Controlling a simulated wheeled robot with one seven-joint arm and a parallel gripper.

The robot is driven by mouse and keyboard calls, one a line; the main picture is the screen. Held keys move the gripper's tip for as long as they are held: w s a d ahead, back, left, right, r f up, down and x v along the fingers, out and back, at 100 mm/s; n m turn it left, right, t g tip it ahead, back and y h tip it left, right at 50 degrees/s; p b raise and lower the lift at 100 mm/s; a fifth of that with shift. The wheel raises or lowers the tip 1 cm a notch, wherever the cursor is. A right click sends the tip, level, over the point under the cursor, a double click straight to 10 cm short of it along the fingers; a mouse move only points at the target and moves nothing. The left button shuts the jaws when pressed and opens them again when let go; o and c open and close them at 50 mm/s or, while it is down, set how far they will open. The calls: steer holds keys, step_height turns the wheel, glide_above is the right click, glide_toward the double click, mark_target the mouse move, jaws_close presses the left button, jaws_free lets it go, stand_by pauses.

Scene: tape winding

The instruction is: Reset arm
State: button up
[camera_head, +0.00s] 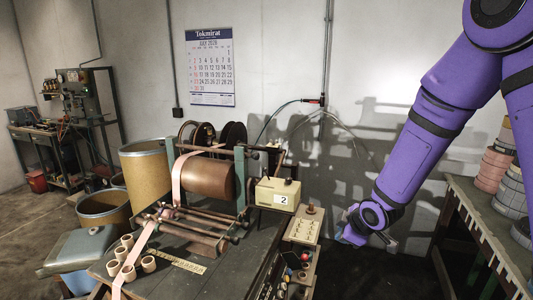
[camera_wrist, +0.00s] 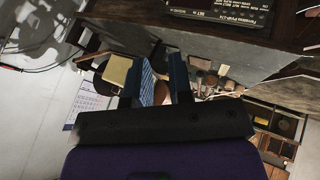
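My purple arm (camera_head: 415,150) reaches down from the upper right. My gripper (camera_head: 355,238) hangs in the gap between the winding bench and the right-hand shelf, clear of both. In the wrist view my gripper (camera_wrist: 157,65) has its two dark fingers apart. The winding machine's copper-brown drum (camera_head: 208,180) stands on the bench to the left, with a pale tape (camera_head: 177,175) running down over the front.
A cream box marked 2 (camera_head: 278,195) sits at the bench's right end, beside a button panel (camera_head: 302,230). Small tape rolls (camera_head: 128,250) lie at the front left. Stacked rolls (camera_head: 494,170) stand on the right shelf (camera_head: 490,215). A dark labelled device (camera_wrist: 225,10) shows in the wrist view.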

steer(key=s+d+r+m+h, duration=0.2)
steer(key=s+d+r+m, duration=0.25)
steer(key=r, duration=0.45)
steer(key=s+d+r+m+h, duration=0.1)
steer(key=s+d+r+m, duration=0.2)
steer(key=s+r, duration=0.5)
steer(key=s+r+m, duration=0.3)
steer(key=s+r, duration=0.2)
steer(key=s, duration=0.4)
steer(key=s+d+r+m+g, duration=0.1)
steer(key=s+r+m, duration=0.2)
steer(key=s, duration=0.6)
step_height(320, 180, up, 2)
steer(key=shift+d+r+g, duration=0.1)
steer(key=shift+d+g, duration=0.05)
steer(key=shift+g, duration=0.15)
steer(key=shift+w, duration=0.1)
stand_by(0.6)
